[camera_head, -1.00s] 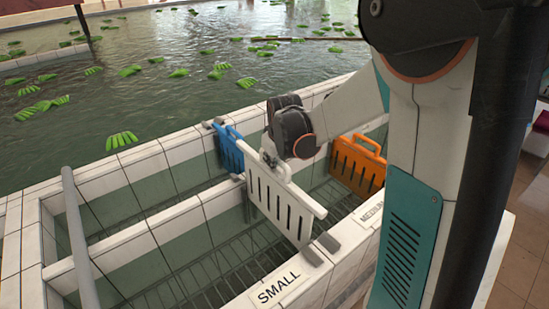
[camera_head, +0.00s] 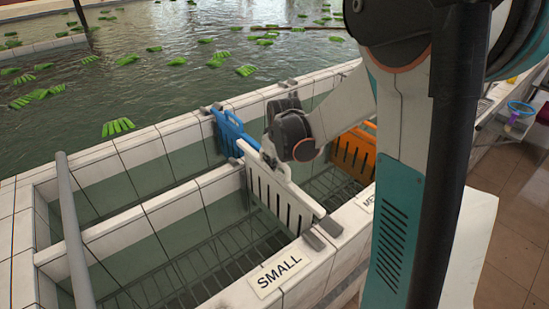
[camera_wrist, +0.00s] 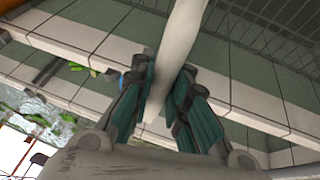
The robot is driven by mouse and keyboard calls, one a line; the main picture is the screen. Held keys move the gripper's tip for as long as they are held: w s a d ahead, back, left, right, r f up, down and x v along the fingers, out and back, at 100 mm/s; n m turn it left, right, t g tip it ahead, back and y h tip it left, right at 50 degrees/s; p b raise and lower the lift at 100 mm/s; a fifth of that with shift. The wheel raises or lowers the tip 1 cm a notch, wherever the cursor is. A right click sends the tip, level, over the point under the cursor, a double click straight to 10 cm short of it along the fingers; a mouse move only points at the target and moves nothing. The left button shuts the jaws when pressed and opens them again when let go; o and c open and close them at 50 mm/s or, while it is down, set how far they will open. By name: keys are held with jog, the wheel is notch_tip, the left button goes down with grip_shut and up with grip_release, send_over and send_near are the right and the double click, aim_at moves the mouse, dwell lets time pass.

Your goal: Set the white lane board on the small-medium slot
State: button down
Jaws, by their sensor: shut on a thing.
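The white lane board (camera_head: 275,195), slotted and upright, spans the front trough. It also shows edge-on in the wrist view (camera_wrist: 180,40). My gripper (camera_head: 268,150) is shut on its top handle; in the wrist view the two teal-padded fingers (camera_wrist: 166,95) press it from both sides. The small-medium slot has grey brackets (camera_head: 313,240) on the front wall, between the SMALL label (camera_head: 279,273) and the partly hidden medium label (camera_head: 367,197). The board's near end is at these brackets. I cannot tell whether it is fully down.
A blue board (camera_head: 230,132) stands in the back trough. An orange board (camera_head: 354,153) stands to the right, partly behind my arm. A grey pipe (camera_head: 76,235) crosses the troughs at left. Water with green bunches (camera_head: 117,127) lies beyond the tiled wall.

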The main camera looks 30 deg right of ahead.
aim_at(275, 173)
jog(key=shift+f+b, duration=2.2)
jog(key=shift+f, duration=1.05)
jog(key=shift+f+b, duration=0.35)
jog(key=shift+f, duration=0.05)
jog(key=c, duration=1.5)
grip_release()
jog(key=shift+o, duration=0.2)
jog(key=o, duration=1.5)
jog(key=shift+c, duration=0.2)
jog(key=p+v, duration=0.6)
jog(key=v, duration=0.4)
jog(key=shift+p, duration=0.35)
jog(key=shift+s+a+r, duration=0.1)
